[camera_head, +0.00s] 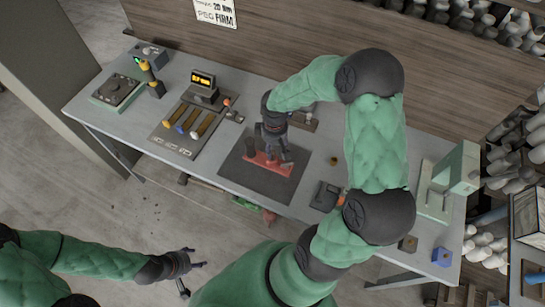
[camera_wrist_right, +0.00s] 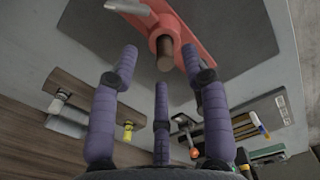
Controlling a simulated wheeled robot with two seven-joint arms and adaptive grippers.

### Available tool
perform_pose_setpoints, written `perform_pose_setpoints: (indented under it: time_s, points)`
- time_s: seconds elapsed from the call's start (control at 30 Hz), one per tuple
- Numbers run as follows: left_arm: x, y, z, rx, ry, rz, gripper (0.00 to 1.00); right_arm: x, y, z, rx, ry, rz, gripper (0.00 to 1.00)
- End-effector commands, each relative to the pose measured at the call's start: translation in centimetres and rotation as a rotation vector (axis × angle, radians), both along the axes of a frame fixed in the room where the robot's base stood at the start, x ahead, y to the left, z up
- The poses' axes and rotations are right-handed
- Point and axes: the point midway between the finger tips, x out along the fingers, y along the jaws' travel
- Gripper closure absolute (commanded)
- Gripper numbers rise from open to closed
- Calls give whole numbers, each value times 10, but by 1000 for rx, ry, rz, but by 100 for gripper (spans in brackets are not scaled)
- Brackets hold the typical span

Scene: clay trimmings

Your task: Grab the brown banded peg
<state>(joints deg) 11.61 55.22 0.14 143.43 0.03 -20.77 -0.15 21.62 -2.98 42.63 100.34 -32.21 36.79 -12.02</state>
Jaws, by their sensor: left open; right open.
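In the right wrist view a brown peg (camera_wrist_right: 165,52) stands upright in the collar of a red fixture (camera_wrist_right: 188,17); I cannot make out any band on it. The red fixture also shows in the head view (camera_head: 270,165), on a dark mat (camera_head: 255,184). My right gripper (camera_head: 277,155) is open above the fixture, its purple-grey fingers (camera_wrist_right: 160,58) spread around the peg's line, apparently not touching it. In the head view the fingers hide the peg. My left gripper (camera_head: 194,279) is open and empty, low in front of the table.
A small brown-gold piece (camera_head: 334,160) stands right of the mat. A tray of coloured-handled tools (camera_head: 170,143) and a small display (camera_head: 203,85) lie to the left. A pale green press (camera_head: 448,182) stands at right, near a blue block (camera_head: 441,256).

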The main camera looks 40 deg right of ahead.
Motion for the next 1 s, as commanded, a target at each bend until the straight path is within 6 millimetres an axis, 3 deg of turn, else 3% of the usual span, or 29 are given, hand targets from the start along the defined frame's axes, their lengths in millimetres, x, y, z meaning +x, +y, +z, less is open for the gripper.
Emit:
perform_pose_setpoints:
  time_s: [0.3, 0.53, 0.57, 0.7, 0.73, 1.0]
  points:
    - [0, 0, -7, 0, 0, 0, 40, 4, 4, -42, 2, 2, 0, 53]
    - [0, 0, -7, 0, 0, 0, 40, 4, 4, -43, 1, -1, 0, 53]
    - [0, 0, -7, 0, 0, 0, 40, 4, 4, -43, 1, 0, 0, 56]
    - [0, 0, -7, 0, 0, 0, 40, 4, 4, -43, 1, 0, 0, 96]
    - [0, 0, -7, 0, 0, 0, 40, 4, 4, -43, 1, 0, 0, 100]
    - [0, 0, -7, 0, 0, 0, 40, 4, 4, -43, 1, -1, 0, 100]
